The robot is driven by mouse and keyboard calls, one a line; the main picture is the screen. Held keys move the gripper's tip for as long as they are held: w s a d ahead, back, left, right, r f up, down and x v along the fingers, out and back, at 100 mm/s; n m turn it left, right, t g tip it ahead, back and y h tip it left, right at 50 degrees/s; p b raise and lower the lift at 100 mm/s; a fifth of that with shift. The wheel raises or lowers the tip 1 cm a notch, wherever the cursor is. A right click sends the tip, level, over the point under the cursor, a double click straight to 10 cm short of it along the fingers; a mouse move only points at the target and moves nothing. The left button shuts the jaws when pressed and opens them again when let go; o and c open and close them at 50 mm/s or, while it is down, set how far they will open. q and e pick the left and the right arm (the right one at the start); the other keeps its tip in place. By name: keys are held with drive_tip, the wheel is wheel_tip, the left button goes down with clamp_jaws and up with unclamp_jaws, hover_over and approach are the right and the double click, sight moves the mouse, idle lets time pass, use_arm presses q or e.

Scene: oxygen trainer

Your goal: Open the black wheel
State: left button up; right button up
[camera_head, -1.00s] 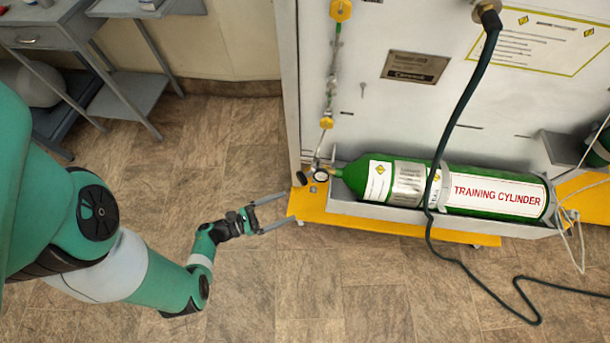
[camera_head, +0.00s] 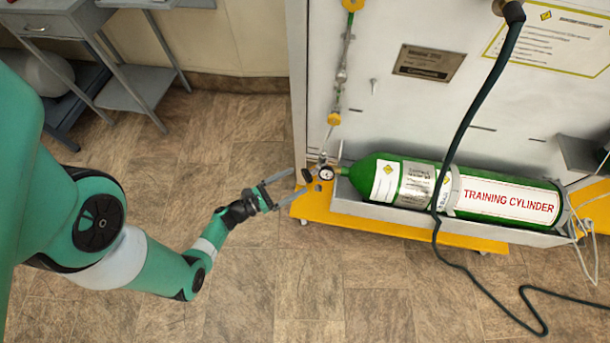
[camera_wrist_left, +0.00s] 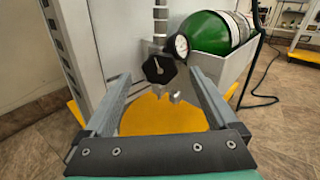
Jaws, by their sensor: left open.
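The black wheel (camera_wrist_left: 159,69) is a dark, many-sided knob with a pale pointer mark, at the valve of the green training cylinder. In the left wrist view it shows ahead, between the lines of my fingers. In the head view the black wheel (camera_head: 307,175) is small, left of the round gauge (camera_head: 326,173). The gauge also shows in the left wrist view (camera_wrist_left: 181,45). My left gripper (camera_head: 300,182) is open and empty, its fingertips just short of the wheel, apparently not touching it. The green cylinder (camera_head: 390,178) lies on its side. My right gripper is not in view.
The cylinder lies in a grey tray (camera_head: 480,228) over a yellow base (camera_head: 318,207), against a white panel (camera_head: 390,110). A dark hose (camera_head: 470,110) hangs across the cylinder to the floor. A grey cart (camera_head: 130,88) stands at upper left. The floor around my left arm is clear.

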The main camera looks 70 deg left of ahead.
sight(304, 176)
use_arm(q)
drive_tip(key=b+x, duration=0.1)
drive_tip(key=x, duration=0.4)
drive_tip(key=shift+s, duration=0.1)
drive_tip(key=c, duration=1.4)
drive_tip(key=shift+o, duration=0.2)
